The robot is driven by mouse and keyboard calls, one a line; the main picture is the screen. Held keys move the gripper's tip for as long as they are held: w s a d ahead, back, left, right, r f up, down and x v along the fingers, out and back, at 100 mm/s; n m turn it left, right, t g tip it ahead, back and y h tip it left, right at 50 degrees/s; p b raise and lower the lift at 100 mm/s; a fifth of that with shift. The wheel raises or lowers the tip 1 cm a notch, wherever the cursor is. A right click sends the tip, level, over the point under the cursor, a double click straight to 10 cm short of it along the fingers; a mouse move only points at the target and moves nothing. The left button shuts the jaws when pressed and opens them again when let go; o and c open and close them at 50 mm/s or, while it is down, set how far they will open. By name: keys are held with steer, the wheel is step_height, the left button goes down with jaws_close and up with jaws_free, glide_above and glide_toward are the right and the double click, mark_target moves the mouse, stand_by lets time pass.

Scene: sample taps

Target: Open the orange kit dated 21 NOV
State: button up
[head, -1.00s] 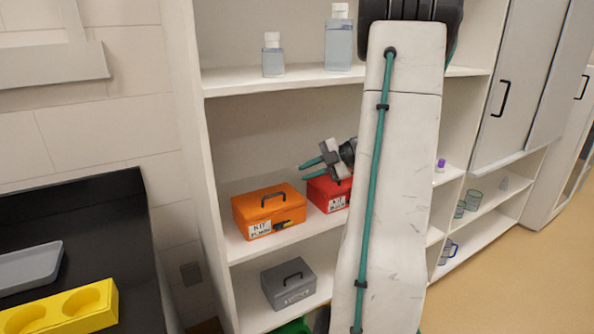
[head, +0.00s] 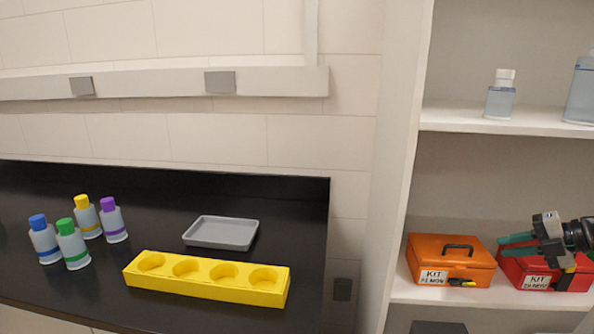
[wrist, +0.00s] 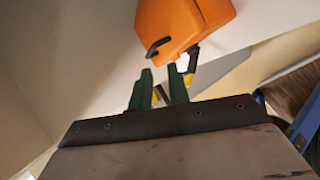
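The orange kit (head: 420,255) sits closed on the shelf, with a dark handle on its lid, a black-and-yellow latch (head: 461,283) at its front and a white label (head: 433,277). The label seems to read KIT 21 NOV, though the digits are blurry. My gripper (head: 504,245) is right of the orange kit, in front of the red kit, its teal fingers pointing left, apart and empty. In the wrist view, the orange kit (wrist: 185,22) is beyond the open fingertips (wrist: 160,78). A dark latch part hangs near the right fingertip; I cannot tell whether they touch.
A red kit (head: 511,269) with a label stands right of the orange one, partly hidden by my gripper. Bottles stand on the shelf above (head: 470,121). On the black bench at left are a yellow rack (head: 205,286), a grey tray (head: 221,233) and several capped bottles.

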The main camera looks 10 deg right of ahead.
steer(key=s+a+r+m+g+h, duration=0.2)
steer(key=s+a+m, duration=0.2)
steer(key=a+m, duration=0.4)
steer(key=s+a+r+m+g+h, duration=0.2)
steer(key=s+a+m, duration=0.3)
steer(key=a, duration=1)
steer(key=s+a+r+m+g+h, duration=0.2)
steer(key=s+a+r+m+g, duration=0.1)
steer(key=a+m, duration=0.9)
steer(key=shift+s+a+r+g+h, duration=0.35)
steer(key=shift+s+g, duration=0.35)
steer(key=shift+s, duration=0.55)
steer(key=shift+a+r, duration=0.15)
steer(key=shift+a, duration=0.05)
jaws_close()
steer(key=shift+a, duration=0.1)
